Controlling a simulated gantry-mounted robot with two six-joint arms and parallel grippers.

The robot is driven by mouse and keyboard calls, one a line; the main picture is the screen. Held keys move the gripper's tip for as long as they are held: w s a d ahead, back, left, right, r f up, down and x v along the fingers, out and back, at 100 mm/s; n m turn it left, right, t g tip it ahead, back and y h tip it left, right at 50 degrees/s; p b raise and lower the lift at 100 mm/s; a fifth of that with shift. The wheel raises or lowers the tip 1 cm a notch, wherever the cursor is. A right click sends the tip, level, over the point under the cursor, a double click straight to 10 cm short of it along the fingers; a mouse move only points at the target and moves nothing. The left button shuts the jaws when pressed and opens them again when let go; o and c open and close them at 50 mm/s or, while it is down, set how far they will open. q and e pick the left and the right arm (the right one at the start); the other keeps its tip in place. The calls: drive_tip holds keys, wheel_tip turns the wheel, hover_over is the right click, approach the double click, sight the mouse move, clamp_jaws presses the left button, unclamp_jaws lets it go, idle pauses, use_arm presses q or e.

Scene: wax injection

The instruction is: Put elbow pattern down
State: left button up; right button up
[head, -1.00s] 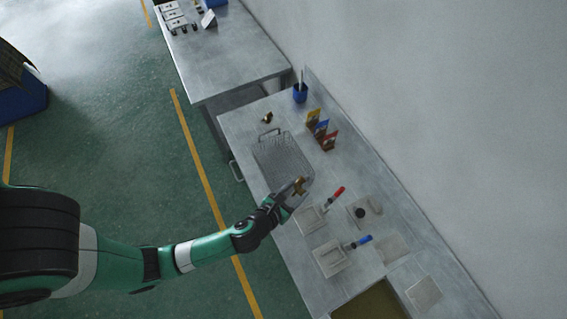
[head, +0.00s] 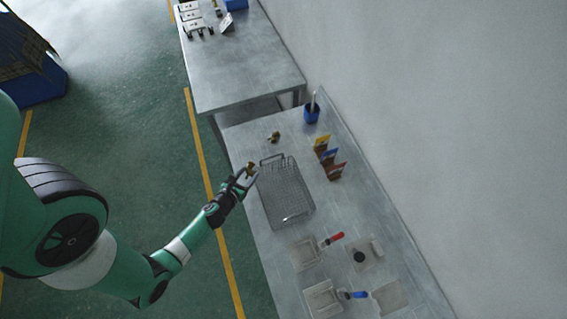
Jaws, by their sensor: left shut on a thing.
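My left gripper (head: 247,178) is shut on a small brass-coloured elbow pattern (head: 250,167). It holds the pattern at the upper left corner of the wire basket (head: 290,192), near the table's left edge. I cannot tell how high the pattern is above the table. Another small brass-coloured piece (head: 274,137) lies on the table beyond the basket's handle, apart from the gripper. My right gripper is not in view.
Yellow, blue and red-brown holders (head: 328,157) stand right of the basket. A blue cup (head: 312,113) is behind them. Red-handled (head: 333,240) and blue-handled (head: 352,295) tools lie with flat plates nearer. The table (head: 243,137) is bare around the far brass piece.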

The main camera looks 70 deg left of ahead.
use_arm(q)
drive_tip(key=w+f+b, duration=0.4)
drive_tip(key=b, duration=0.2)
drive_tip(key=w+d+f+b, duration=0.1)
drive_tip(key=w+f+b, duration=0.3)
drive_tip(key=b, duration=0.2)
drive_tip(key=w+d+f+b, duration=0.1)
drive_tip(key=w+f+b, duration=0.3)
drive_tip(key=b, duration=0.2)
drive_tip(key=shift+w+d+f, duration=0.2)
drive_tip(key=shift+d+f, duration=0.05)
drive_tip(key=shift+f, duration=0.15)
drive_tip(key=shift+w+r, duration=0.1)
drive_tip(key=shift+r, duration=0.1)
drive_tip(key=shift+f, duration=0.65)
drive_tip(key=o, duration=1.4)
drive_tip(key=shift+c, duration=0.2)
